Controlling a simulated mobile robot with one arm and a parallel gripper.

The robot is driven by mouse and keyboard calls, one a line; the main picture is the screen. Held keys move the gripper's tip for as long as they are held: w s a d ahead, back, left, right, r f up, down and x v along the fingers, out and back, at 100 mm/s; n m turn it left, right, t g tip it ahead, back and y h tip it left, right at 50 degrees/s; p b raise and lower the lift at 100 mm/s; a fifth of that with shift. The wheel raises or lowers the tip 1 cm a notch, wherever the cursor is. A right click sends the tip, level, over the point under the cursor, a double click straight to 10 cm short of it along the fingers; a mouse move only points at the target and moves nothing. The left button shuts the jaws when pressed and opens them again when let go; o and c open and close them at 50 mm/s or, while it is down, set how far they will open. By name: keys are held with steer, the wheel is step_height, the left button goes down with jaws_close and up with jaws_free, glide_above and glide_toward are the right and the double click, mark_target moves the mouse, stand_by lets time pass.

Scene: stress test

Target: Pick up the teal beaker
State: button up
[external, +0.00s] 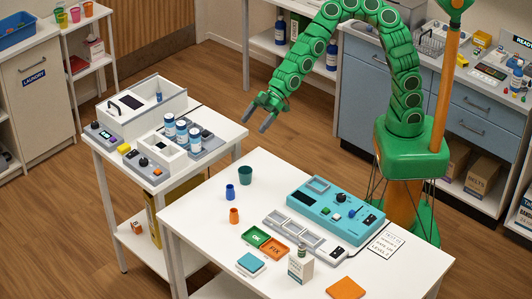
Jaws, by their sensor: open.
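The teal beaker (245,175) stands upright on the white table (200,250), near its far left edge. It is a small dark teal cup. My gripper (256,119) is open and empty, with grey fingertips pointing down and left. It hangs in the air above and beyond the beaker in the picture, clear of it. My green arm arches over from its base at the right.
A blue cup (230,191) and an orange cup (234,215) stand close to the beaker. A teal device (335,210), green and orange trays (257,236) and a small white box (300,266) are farther right and nearer. A side table (222,137) with several cans stands left.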

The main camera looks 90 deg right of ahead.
step_height(320, 180, up, 2)
steer(key=s+a+y, duration=0.1)
steer(key=s+a, duration=0.1)
glide_toward(248, 170)
steer(key=a, duration=0.1)
steer(key=w+a, duration=0.1)
steer(key=shift+a+f+t, duration=0.2)
steer(key=shift+a+t, duration=0.1)
steer(key=shift+a, duration=0.1)
steer(key=shift+x, duration=3.85)
steer(key=shift+w+d+f, duration=0.1)
steer(key=shift+d, duration=0.05)
steer(key=c, duration=1.1)
